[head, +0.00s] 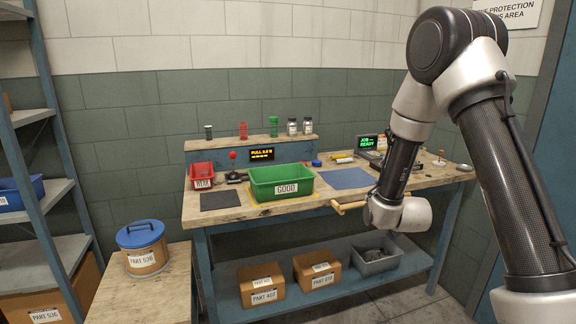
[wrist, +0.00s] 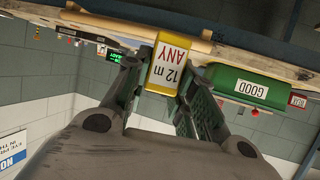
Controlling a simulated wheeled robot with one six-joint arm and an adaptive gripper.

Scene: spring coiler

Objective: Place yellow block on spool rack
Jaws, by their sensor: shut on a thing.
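My gripper (wrist: 163,70) is shut on a yellow block (wrist: 150,68) with a white label reading "12 m ANY". The block sits between both fingers in the wrist view, which is upside down. In the head view the fingers and the block are hidden behind my wrist, which is at the bench's front edge. The raised wooden shelf (head: 228,143) at the back of the bench looks like the spool rack. It bears a dark spool (head: 208,132), a red spool (head: 243,130), a green spool (head: 273,127) and two jars (head: 292,127). My gripper is well to the right of and in front of it.
A green GOOD bin (head: 281,183), a red bin (head: 202,176) and a blue mat (head: 346,179) are on the bench. A wooden rod (head: 349,206) sticks out at the front edge. The display (head: 261,155) is below the shelf. The shelf has bare gaps between spools.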

